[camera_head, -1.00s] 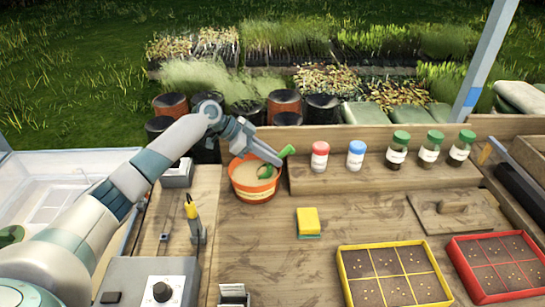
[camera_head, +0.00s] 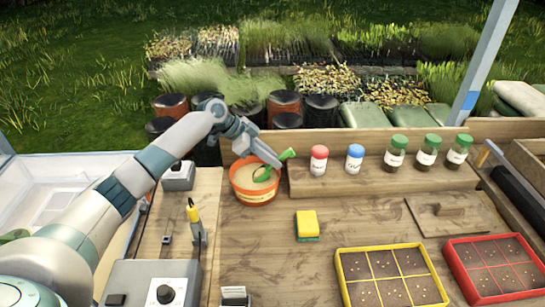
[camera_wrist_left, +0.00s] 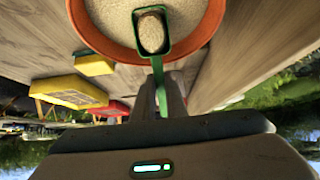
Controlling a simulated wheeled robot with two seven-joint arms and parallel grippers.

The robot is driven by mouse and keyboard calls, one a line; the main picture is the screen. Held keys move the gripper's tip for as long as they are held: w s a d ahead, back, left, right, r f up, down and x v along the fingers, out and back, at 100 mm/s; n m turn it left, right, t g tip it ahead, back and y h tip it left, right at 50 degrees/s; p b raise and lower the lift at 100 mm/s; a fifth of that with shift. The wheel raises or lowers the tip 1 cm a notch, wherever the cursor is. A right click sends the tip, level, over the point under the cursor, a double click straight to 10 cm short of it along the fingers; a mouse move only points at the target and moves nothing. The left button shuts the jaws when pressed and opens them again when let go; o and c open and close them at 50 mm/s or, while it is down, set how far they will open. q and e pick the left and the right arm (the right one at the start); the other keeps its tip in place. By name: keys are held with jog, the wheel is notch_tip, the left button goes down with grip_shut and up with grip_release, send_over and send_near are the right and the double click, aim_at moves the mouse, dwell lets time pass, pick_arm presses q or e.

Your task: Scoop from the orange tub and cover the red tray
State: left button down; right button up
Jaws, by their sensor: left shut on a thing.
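The orange tub (camera_head: 254,197) stands on the bench and holds pale, grainy material. My left gripper (camera_head: 277,162) is at the tub's right rim, shut on the handle of a green scoop (camera_head: 262,175). The scoop's bowl is over the tub opening. In the left wrist view the scoop (camera_wrist_left: 136,32) carries a heap of grainy material inside the orange tub's (camera_wrist_left: 207,28) outline. The red tray (camera_head: 452,262) lies at the right front, with brown soil and small pale specks in its cells. My right gripper is not in view.
A yellow tray (camera_head: 341,268) lies left of the red one. A sponge (camera_head: 307,222) is between tub and trays. Red-capped (camera_head: 319,160) and blue-capped (camera_head: 355,158) bottles and several green-capped jars stand on the back ledge. A wooden float (camera_head: 425,213) lies behind the trays.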

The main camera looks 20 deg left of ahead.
pick_arm(q)
jog(key=shift+r+g+y+p, duration=0.4)
jog(key=shift+r+y+p, duration=0.3)
jog(key=shift+p, duration=1.2)
notch_tip(320, 180, up, 6)
jog(key=g+y+p, duration=0.1)
jog(key=y+p, duration=0.1)
jog(key=p, duration=0.6)
jog(key=shift+r+g+y+p, duration=0.35)
jog(key=shift+r+y, duration=0.35)
jog(key=shift+r, duration=0.55)
jog(key=shift+r+g+y+p, duration=0.35)
jog(key=shift+r+y, duration=0.35)
jog(key=shift+r, duration=0.5)
